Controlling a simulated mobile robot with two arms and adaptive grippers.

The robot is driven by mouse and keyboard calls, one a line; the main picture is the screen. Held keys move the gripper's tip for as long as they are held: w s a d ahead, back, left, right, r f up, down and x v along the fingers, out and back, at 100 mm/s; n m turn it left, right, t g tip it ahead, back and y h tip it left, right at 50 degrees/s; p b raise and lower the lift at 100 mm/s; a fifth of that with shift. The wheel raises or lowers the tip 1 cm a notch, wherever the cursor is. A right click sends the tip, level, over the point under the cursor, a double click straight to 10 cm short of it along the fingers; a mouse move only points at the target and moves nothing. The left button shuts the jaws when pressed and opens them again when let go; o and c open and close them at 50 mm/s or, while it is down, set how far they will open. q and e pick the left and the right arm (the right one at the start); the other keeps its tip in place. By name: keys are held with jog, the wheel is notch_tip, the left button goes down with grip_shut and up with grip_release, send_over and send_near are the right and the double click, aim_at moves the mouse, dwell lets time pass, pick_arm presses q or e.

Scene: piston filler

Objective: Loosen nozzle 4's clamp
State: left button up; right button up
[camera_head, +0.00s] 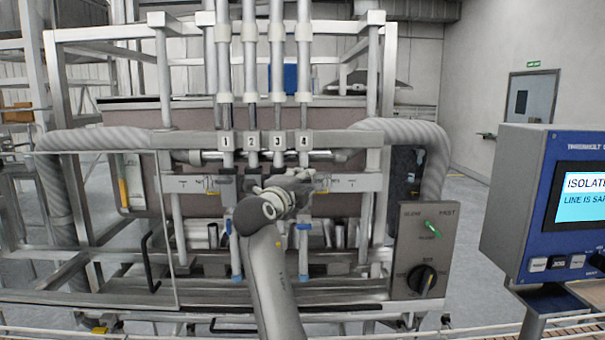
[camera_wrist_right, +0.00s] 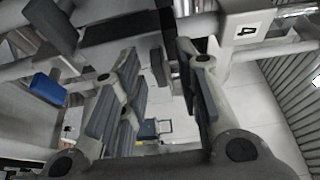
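Nozzle 4 (camera_head: 304,175) is the rightmost of the vertical filler tubes, under the number plate 4 (camera_head: 304,142). My right gripper (camera_head: 308,184) is at that nozzle, just below the crossbar, and hides its clamp in the head view. In the right wrist view the plate 4 (camera_wrist_right: 249,30) shows at the upper right. My right gripper (camera_wrist_right: 156,55) has its fingers spread there. My left gripper is not in view.
A control box (camera_head: 425,250) with a green switch and black knob stands to the right. A blue panel (camera_head: 560,210) reads "ISOLATE" at far right. The frame's black handle (camera_head: 150,262) is at left.

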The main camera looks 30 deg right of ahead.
jog(key=shift+w+d, duration=0.25)
jog(key=shift+d, duration=0.05)
jog(key=shift+c, duration=0.3)
grip_shut()
jog(key=shift+f, duration=0.1)
